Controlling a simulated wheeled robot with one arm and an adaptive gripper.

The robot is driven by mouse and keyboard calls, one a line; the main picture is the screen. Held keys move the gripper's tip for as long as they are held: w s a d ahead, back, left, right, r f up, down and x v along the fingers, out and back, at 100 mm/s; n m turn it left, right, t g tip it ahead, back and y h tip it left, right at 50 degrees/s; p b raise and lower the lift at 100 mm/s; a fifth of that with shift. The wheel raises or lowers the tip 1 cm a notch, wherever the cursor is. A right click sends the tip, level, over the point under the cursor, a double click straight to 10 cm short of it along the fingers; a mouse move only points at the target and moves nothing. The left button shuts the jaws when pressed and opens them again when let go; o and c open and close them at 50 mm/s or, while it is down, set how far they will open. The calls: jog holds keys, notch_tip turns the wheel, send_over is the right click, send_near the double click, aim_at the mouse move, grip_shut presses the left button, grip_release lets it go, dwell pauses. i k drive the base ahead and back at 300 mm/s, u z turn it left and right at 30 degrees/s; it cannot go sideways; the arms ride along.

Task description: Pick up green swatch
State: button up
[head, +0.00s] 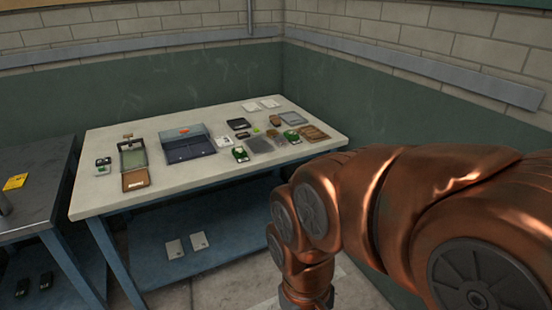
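Several small green things lie on the light-topped table. A small flat bright green piece (257,130) lies right of the table's middle and looks most like a swatch, but it is too small to be sure. A darker green clump (240,155) sits nearer the front edge, and another (292,135) sits further right. My copper arm crosses the right side in front of the table and bends down at the bottom. My gripper is not visible, so its state is hidden.
The table (100,198) also holds a blue-grey open case (188,148), an open green box (132,157), a brown tray (314,132) and grey plates. Its front left top is bare. A second table (30,190) with a yellow card (15,182) stands left. Walls close off the back.

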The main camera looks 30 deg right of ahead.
aim_at(239, 153)
jog(key=z, duration=0.85)
jog(key=i, duration=1)
jog(key=u, duration=0.35)
